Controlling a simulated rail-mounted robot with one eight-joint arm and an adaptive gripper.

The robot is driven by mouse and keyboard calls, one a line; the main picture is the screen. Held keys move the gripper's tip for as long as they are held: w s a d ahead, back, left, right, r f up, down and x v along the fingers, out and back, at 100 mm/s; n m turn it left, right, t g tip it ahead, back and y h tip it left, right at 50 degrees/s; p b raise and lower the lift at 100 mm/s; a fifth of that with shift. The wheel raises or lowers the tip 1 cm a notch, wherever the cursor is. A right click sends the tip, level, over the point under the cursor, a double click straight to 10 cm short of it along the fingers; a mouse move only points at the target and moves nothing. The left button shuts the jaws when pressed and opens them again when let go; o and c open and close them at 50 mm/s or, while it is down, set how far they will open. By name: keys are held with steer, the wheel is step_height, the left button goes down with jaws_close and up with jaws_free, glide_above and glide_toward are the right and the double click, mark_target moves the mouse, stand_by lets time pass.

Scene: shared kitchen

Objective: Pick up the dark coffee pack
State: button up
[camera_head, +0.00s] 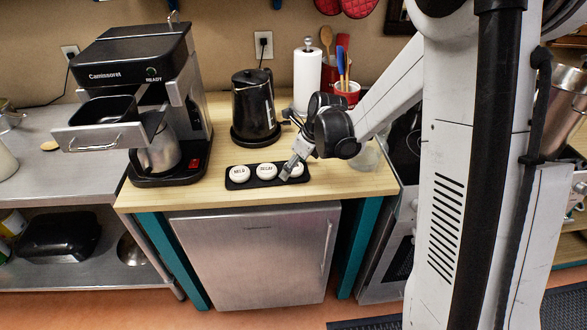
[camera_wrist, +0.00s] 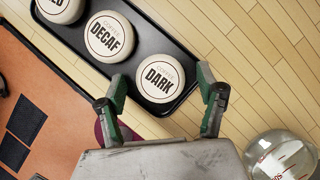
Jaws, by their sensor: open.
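The dark coffee pack (camera_wrist: 160,80) is a round cream-white disc marked DARK in the wrist view. It sits at the end of a black tray (camera_wrist: 165,28). My gripper (camera_wrist: 162,98) is open, with its two fingertips apart on either side of the pack's near part in the picture. I cannot tell the height left between fingers and pack. In the head view my gripper (camera_head: 290,172) is over the right end of the tray (camera_head: 252,183) and partly hides the dark pack. The decaf pack (camera_wrist: 109,36) lies beside it.
The mild pack (camera_head: 239,174) is at the tray's left end. A coffee machine (camera_head: 135,85) with a metal jug stands to the left. A black kettle (camera_head: 254,105) is behind the tray. A clear glass container (camera_wrist: 285,155) stands to the right. The counter (camera_head: 226,200) in front is bare.

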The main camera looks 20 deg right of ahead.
steer(key=c, duration=1)
steer(key=shift+r, duration=0.1)
